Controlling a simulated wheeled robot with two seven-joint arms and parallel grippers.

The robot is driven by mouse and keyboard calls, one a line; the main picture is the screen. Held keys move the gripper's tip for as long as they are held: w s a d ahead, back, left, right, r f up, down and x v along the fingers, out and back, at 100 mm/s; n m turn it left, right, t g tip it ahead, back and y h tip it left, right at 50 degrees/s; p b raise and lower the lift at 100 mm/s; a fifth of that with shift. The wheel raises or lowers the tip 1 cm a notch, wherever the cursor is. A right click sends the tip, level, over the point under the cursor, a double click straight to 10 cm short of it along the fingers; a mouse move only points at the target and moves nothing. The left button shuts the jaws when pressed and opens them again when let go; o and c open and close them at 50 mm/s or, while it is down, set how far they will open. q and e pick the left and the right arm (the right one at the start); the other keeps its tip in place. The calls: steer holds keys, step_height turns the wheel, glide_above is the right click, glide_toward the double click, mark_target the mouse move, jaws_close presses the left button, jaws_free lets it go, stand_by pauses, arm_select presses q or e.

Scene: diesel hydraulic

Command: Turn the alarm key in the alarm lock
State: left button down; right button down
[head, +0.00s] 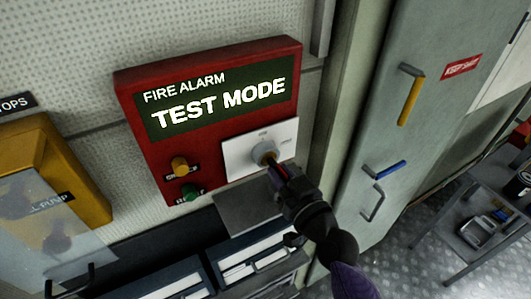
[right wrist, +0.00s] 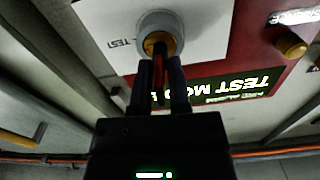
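The red fire alarm panel (head: 205,62) hangs on the wall in the middle of the head view; its lit display (head: 218,98) reads "FIRE ALARM TEST MODE". The round grey alarm lock (head: 264,152) sits on a white plate (head: 237,155) at its lower right. In the right wrist view the lock (right wrist: 160,25) has a brass centre, with a "TEST" label beside it. The alarm key (right wrist: 159,78), with a red part, is in the lock. My right gripper (head: 277,172) is shut on the key, one dark finger on each side (right wrist: 166,82). My left gripper is out of view.
An amber button (head: 180,167) and a green button (head: 190,193) sit left of the lock. A yellow box (head: 75,165) is on the wall at left. A grey cabinet (head: 385,150) with yellow and blue handles stands close at right. A document rack (head: 245,265) is below.

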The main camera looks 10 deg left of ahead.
steer(key=n, duration=0.8)
steer(key=shift+n, duration=0.4)
steer(key=n, duration=0.3)
steer(key=shift+n, duration=0.3)
steer(key=n, duration=0.6)
steer(key=shift+n, duration=0.4)
steer(key=c, duration=1)
jaws_free()
steer(key=shift+n, duration=0.6)
steer(key=shift+c, duration=0.2)
steer(key=o, duration=0.5)
steer(key=shift+o, duration=0.2)
